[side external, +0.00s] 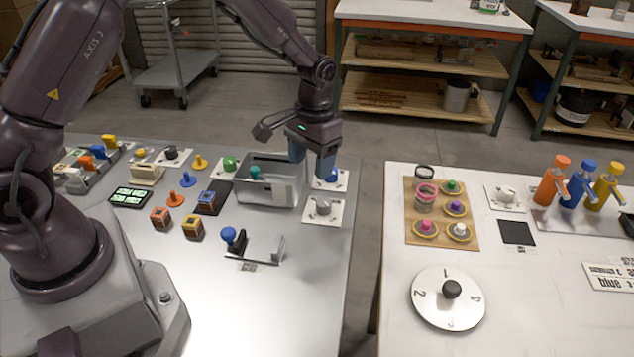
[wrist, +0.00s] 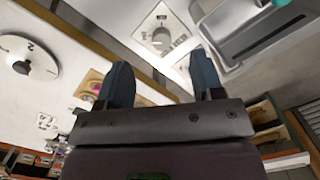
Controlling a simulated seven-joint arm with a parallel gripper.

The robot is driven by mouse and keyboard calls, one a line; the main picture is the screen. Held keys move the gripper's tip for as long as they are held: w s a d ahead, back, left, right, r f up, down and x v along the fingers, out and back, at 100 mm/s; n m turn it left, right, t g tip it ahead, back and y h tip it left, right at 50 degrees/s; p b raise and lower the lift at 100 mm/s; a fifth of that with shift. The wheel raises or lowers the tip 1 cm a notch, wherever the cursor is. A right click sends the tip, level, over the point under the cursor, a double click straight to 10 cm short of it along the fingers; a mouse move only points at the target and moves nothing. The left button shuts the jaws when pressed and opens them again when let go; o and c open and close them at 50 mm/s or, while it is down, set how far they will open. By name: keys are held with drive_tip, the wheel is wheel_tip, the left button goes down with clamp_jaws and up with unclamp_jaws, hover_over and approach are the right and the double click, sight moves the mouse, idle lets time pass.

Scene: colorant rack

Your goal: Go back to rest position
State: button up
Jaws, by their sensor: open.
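My gripper (side external: 311,167) is open and empty in the side external view. It hangs over the far right corner of the left table, above the right end of a grey metal bin (side external: 262,190). A plate with a blue knob (side external: 332,175) lies just right of the fingers, partly hidden. A white plate with a grey knob (side external: 323,208) lies nearer. In the wrist view the two dark blue fingers (wrist: 162,80) stand wide apart with nothing held. The grey knob plate (wrist: 160,37) shows beyond them, with the bin (wrist: 235,30) to its right.
The left table (side external: 310,290) holds several small coloured blocks and stamps. A gap separates it from the right table (side external: 560,320), with a round numbered dial (side external: 430,305), a wooden board (side external: 415,232) of coloured pots and several bottles (side external: 572,190). Shelves stand behind.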

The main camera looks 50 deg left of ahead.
drive_tip(key=s+d+r+m+t, duration=0.2)
drive_tip(key=s+r+t, duration=0.4)
drive_tip(key=s+r, duration=1.6)
drive_tip(key=shift+d+t, duration=0.15)
drive_tip(key=shift+t, duration=0.15)
